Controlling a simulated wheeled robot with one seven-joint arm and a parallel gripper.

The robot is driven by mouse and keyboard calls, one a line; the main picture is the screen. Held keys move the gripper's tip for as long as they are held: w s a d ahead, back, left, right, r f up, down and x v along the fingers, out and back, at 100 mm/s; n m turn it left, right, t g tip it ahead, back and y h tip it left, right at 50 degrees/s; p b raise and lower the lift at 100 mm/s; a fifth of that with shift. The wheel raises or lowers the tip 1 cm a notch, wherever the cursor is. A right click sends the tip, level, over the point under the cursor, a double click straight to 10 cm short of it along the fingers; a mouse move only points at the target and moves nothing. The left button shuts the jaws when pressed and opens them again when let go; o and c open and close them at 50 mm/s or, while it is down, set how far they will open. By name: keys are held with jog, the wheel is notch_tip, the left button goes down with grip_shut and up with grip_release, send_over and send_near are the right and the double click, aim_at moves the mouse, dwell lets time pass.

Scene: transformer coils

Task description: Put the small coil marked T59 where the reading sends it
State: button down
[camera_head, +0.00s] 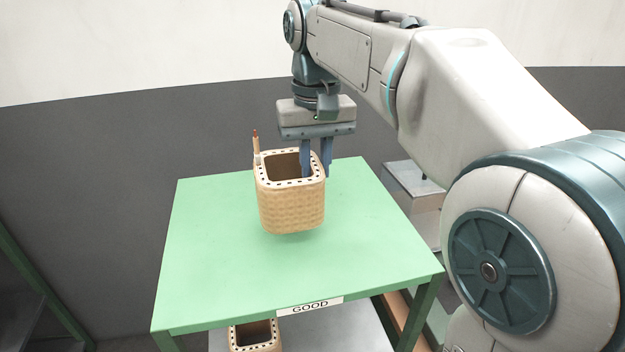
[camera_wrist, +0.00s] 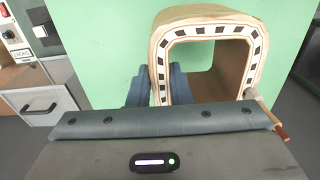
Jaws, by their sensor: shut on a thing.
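A tan woven square coil (camera_head: 291,208) with a hollow middle and dark marks around its top rim is upright over the green table. A thin lead with a reddish tip stands at its left corner. My gripper (camera_head: 315,165) is shut on the coil's right wall, one finger inside the opening and one outside. A shadow under the coil suggests it hangs slightly above the tabletop. The wrist view also shows the coil (camera_wrist: 158,60) between the blue fingers. I see no T59 marking. The green table (camera_head: 220,270) bears a white label, GOOD (camera_head: 310,306), on its front edge.
Another similar coil (camera_head: 255,340) shows below the table's front edge, partly cut off. The green tabletop around the held coil is bare. A grey cabinet (camera_wrist: 45,106) with a handle shows at left in the wrist view.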

jog(key=shift+a+f, duration=0.1)
jog(key=shift+f, duration=1.95)
jog(key=shift+f, duration=0.2)
jog(key=c, duration=1.3)
grip_release()
jog(key=shift+r, duration=0.15)
